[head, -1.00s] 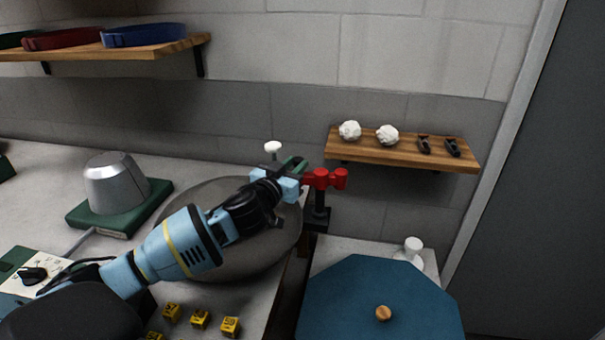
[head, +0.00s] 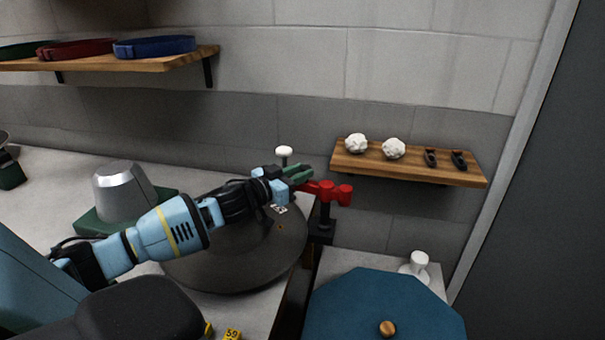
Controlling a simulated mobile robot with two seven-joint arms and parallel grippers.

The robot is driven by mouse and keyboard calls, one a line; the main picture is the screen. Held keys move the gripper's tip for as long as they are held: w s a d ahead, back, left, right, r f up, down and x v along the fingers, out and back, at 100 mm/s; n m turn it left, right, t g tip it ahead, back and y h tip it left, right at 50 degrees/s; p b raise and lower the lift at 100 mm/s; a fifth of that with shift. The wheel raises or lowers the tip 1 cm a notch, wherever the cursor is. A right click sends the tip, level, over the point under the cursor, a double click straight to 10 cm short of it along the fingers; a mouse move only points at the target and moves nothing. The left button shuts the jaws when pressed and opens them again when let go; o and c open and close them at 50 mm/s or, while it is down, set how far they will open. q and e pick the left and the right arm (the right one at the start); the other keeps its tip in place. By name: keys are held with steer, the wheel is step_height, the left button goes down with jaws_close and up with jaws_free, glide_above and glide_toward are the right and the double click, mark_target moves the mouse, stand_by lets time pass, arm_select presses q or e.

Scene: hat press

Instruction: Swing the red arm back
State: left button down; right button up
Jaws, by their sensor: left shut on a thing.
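The red arm (head: 335,193) sits on a black post (head: 323,228) at the back edge, right of the grey round plate (head: 235,265). Its left end runs to my left gripper (head: 299,178). My left gripper is shut on the red arm, with its green fingertips at that end; the exact contact is partly hidden by the fingers. My left arm reaches in from the left, above the grey plate. My right gripper is out of view.
A blue octagonal lid (head: 385,303) with a wooden knob lies front right. A wall shelf (head: 410,171) with white lumps hangs behind the post. A silver hat block (head: 124,190) stands left. A white knob (head: 284,152) rises behind my gripper.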

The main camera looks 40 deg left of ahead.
arm_select(q)
steer(key=c, duration=1.2)
jaws_free()
steer(key=shift+s+a, duration=0.2)
steer(key=shift+s, duration=1.1)
steer(key=shift+s+a, duration=0.25)
steer(key=shift+s, duration=1)
steer(key=shift+s+a, duration=0.2)
steer(key=shift+s, duration=1.1)
